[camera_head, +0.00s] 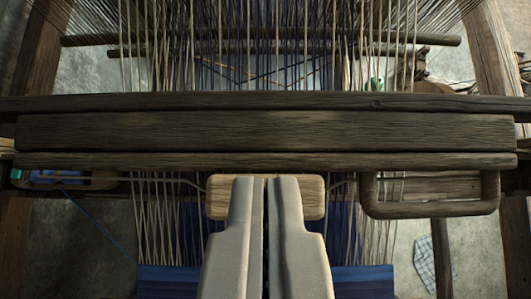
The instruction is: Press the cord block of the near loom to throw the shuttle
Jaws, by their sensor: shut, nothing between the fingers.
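The cord block (315,198) is a pale wooden bar with rounded corners, low in the middle of the view under the loom's dark beam (265,132). A thin cord runs out from each of its sides. My gripper (264,180) is shut and empty, its two grey fingers side by side in front of the block. The fingers hide the block's middle; I cannot tell whether they touch it. The shuttle (62,178), with blue thread on it, sits in the left box under the beam, partly hidden. A blue thread runs from it down towards the cloth.
The right shuttle box (430,210) is a dark wooden frame, and no shuttle shows in it. Woven blue cloth (165,280) lies below. Pale and blue warp threads (160,45) fill the middle. Wooden posts (38,60) stand at both sides. A checked cloth (425,265) lies lower right.

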